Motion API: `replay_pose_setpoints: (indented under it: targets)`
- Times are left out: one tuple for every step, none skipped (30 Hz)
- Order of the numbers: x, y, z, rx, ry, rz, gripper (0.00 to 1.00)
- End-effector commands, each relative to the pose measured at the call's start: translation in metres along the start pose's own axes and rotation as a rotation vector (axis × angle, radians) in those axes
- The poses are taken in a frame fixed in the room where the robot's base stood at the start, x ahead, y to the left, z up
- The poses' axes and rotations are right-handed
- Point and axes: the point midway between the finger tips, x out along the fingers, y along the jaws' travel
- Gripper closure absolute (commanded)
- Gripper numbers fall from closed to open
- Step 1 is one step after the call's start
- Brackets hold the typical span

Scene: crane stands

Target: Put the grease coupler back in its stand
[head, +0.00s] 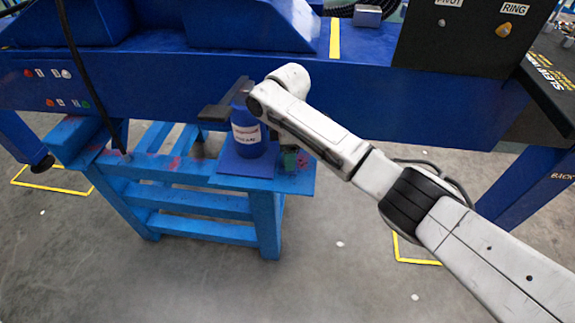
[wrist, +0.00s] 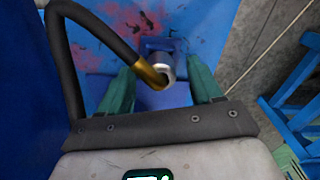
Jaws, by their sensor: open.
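In the wrist view the grease coupler (wrist: 165,72) shows as a round silver end on a brass neck (wrist: 148,72), joined to a thick black hose that loops up and left. My gripper (wrist: 164,84) has two teal fingers, spread open, one to each side of the coupler. Gaps show between the fingers and the coupler. A blue bracket (wrist: 160,44) sits just beyond the coupler; I cannot tell whether the coupler rests in it. In the head view my arm hides most of this, and the coupler cannot be made out.
A labelled blue container (head: 248,133) stands on the blue bench (head: 190,178), beside my wrist. A large blue beam (head: 400,105) runs behind, with a dark panel (head: 470,35) at upper right. A black hose (head: 80,75) hangs at left. Grey floor (head: 340,270) in front is clear.

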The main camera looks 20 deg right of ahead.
Motion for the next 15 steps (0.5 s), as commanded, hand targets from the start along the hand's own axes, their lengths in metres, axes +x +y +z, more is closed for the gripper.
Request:
replay_pose_setpoints:
  targets:
    - [0.001, 0.0, 0.0, 0.0, 0.0, -0.001, 0.35]
    - [0.001, 0.0, 0.0, 0.0, 0.0, -0.001, 0.35]
    - [0.001, 0.0, 0.0, 0.0, 0.0, -0.001, 0.35]
    - [0.001, 0.0, 0.0, 0.0, 0.0, -0.001, 0.35]
    - [0.0, 0.0, 0.0, 0.0, 0.0, -0.001, 0.35]
    - [0.0, 0.0, 0.0, 0.0, 0.0, -0.001, 0.35]
    - [0.0, 0.0, 0.0, 0.0, 0.0, -0.001, 0.35]
    - [-0.001, 0.0, 0.0, 0.0, 0.0, -0.001, 0.35]
    - [-0.003, 0.0, 0.0, 0.0, 0.0, 0.0, 0.35]
    - [-0.004, 0.0, 0.0, 0.0, 0.0, 0.0, 0.35]
    - [-0.006, 0.0, 0.0, 0.0, 0.0, 0.0, 0.35]
    - [-0.009, 0.0, 0.0, 0.0, 0.0, 0.0, 0.35]
    - [-0.011, 0.0, 0.0, 0.0, 0.001, 0.0, 0.35]
    - [-0.014, 0.0, 0.0, 0.0, 0.001, 0.0, 0.35]
    - [-0.017, 0.0, 0.0, 0.0, 0.001, 0.0, 0.35]
